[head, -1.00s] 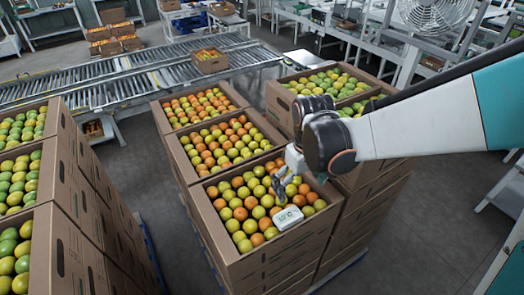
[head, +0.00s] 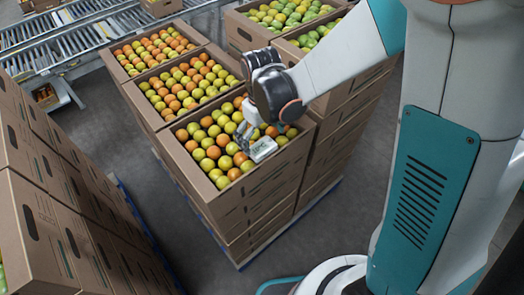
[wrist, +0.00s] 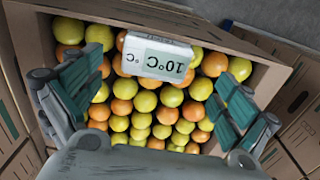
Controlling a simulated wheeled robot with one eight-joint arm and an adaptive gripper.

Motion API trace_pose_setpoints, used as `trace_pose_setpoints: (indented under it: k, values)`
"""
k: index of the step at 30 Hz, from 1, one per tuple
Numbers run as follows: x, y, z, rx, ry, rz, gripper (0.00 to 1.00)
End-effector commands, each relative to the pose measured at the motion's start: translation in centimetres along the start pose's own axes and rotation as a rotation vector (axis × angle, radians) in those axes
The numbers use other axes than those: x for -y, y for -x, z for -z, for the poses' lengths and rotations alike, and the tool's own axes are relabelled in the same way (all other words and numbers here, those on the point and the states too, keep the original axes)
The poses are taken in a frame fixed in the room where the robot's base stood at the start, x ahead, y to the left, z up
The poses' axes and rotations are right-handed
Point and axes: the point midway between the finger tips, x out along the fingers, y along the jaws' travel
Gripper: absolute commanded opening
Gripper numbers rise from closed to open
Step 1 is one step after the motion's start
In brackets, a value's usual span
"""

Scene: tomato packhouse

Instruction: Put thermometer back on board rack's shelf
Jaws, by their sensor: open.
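The thermometer (head: 262,149) is a small white box lying on the tomatoes near the front edge of an open carton (head: 216,199). In the wrist view the thermometer (wrist: 158,57) shows "10°C" and lies beyond and between the spread fingers. My gripper (head: 245,134) is just left of and above the thermometer in the head view. In the wrist view my gripper (wrist: 155,98) is open, with its teal-padded fingers wide apart and nothing between them. It appears apart from the thermometer. The board rack and its shelf are not in view.
Yellow, green and orange tomatoes (head: 208,142) fill the carton under my gripper. More full cartons (head: 165,89) stand behind it, with stacked cartons (head: 35,235) at the left. A roller conveyor (head: 95,35) runs at the back. Grey floor (head: 110,135) is free between the stacks.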

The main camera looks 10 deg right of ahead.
Motion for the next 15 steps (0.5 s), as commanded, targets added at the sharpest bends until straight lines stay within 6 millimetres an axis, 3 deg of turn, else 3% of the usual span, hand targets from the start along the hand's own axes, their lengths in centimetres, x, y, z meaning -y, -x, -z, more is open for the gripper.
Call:
trace_pose_setpoints:
  k: [9,15]
  values:
    - [-0.4,-4.5,0.2,0.000,0.000,0.000,0.97]
    - [-0.4,-4.7,0.2,0.000,0.000,0.000,0.97]
